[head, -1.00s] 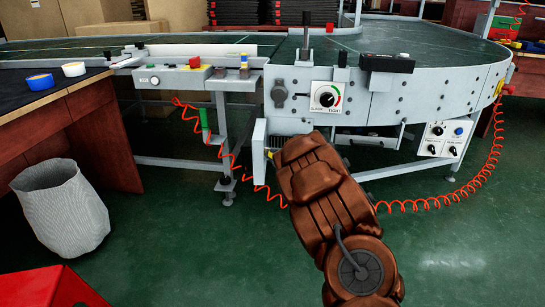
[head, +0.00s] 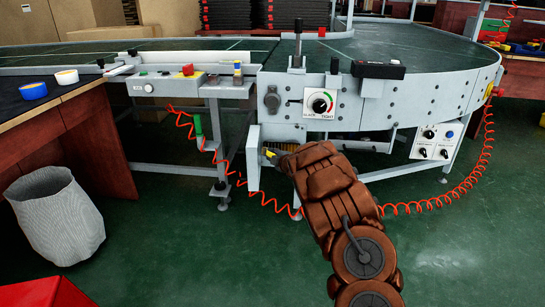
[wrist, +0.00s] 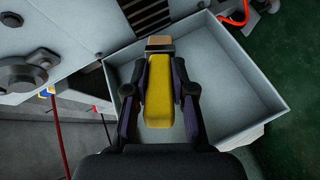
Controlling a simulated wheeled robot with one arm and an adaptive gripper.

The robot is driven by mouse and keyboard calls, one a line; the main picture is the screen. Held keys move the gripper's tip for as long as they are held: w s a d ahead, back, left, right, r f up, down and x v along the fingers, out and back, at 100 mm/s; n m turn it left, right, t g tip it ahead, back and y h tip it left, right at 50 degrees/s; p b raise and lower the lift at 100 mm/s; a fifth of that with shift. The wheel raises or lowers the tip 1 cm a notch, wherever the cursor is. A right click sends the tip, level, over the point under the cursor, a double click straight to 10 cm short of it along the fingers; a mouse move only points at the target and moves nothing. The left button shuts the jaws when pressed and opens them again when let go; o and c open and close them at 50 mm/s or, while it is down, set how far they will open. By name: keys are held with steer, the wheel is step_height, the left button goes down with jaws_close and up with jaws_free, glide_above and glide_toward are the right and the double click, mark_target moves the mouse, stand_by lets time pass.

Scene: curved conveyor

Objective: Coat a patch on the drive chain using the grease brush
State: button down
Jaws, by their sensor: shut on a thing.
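The grease brush (wrist: 158,105) shows in the wrist view as a yellow handle with a tan block-like end pointing away from me. My gripper (wrist: 158,88) is shut on the handle, with one dark finger on each side. The brush is over an open grey box (wrist: 215,100). In the head view a small yellow part of the brush (head: 269,154) shows beside the end of my brown arm, in front of the conveyor's lower frame. Dark ribbed strips (wrist: 148,14) lie beyond the brush tip; I cannot tell whether they are the drive chain.
The curved conveyor (head: 425,50) stands above, with a slack/tight dial (head: 321,103). A red coiled cable (head: 440,203) hangs near the floor. A control box (head: 436,140) is at right, a grey waste bin (head: 55,215) at left. The green floor between is clear.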

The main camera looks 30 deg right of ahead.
steer(key=shift+w+d+p, duration=0.25)
steer(key=shift+w+p, duration=0.1)
stand_by(0.7)
steer(key=shift+s+d+p, duration=2.85)
steer(key=shift+s+d, duration=1.9)
steer(key=shift+d, duration=0.75)
steer(key=shift+w+a+r+b, duration=0.1)
steer(key=shift+w+a+b, duration=0.7)
steer(key=shift+w+a, duration=0.9)
steer(key=shift+w+a+b, duration=0.75)
steer(key=shift+w+a, duration=0.8)
steer(key=shift+a, duration=0.4)
steer(key=shift+w+a+r+b, duration=0.1)
steer(key=shift+w+a+b, duration=0.7)
steer(key=shift+w+a, duration=0.9)
steer(key=shift+s+a, duration=0.1)
steer(key=shift+f, duration=0.1)
